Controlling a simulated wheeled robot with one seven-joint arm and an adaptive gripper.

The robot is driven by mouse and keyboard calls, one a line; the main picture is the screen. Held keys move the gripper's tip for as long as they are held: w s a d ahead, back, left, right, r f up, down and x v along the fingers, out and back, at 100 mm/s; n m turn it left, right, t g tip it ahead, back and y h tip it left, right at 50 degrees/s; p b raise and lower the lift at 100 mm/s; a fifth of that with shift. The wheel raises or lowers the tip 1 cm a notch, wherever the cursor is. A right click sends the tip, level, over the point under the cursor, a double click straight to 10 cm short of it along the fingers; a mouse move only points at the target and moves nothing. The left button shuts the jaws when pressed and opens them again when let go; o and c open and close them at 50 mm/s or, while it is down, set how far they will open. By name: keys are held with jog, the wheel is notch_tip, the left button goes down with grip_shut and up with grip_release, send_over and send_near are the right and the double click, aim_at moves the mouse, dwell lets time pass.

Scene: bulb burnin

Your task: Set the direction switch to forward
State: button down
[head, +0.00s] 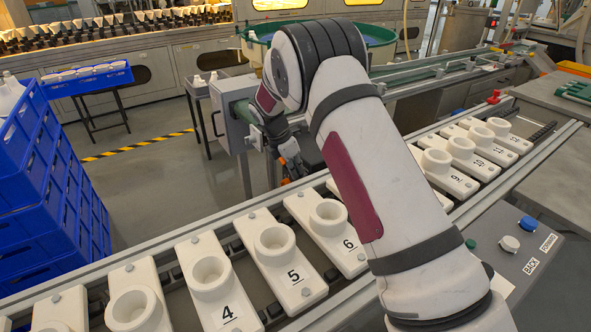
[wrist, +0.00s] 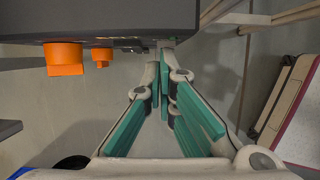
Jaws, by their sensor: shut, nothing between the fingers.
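A control panel (head: 553,285) with labels reading BACK (head: 531,266) and FORWARD (head: 548,243) is at the lower right of the head view. Beside the labels are a white round control (head: 509,244) and a blue one (head: 528,223). I cannot tell which part is the direction switch or its setting. My gripper (wrist: 164,60) is shut and empty, its fingertips by the lower edge of a dark housing (wrist: 100,22). Two orange fittings (wrist: 65,59) (wrist: 102,58) stick out from this housing, left of the fingertips. In the head view my gripper is partly hidden beyond the conveyor, away from the panel.
A conveyor with numbered white holders (head: 290,270) crosses below my arm. A grey box (head: 232,112) on a post stands close to my gripper. Stacked blue crates (head: 40,190) are at the left. Open floor (head: 145,185) lies between.

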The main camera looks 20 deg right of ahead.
jog(key=v, duration=1.2)
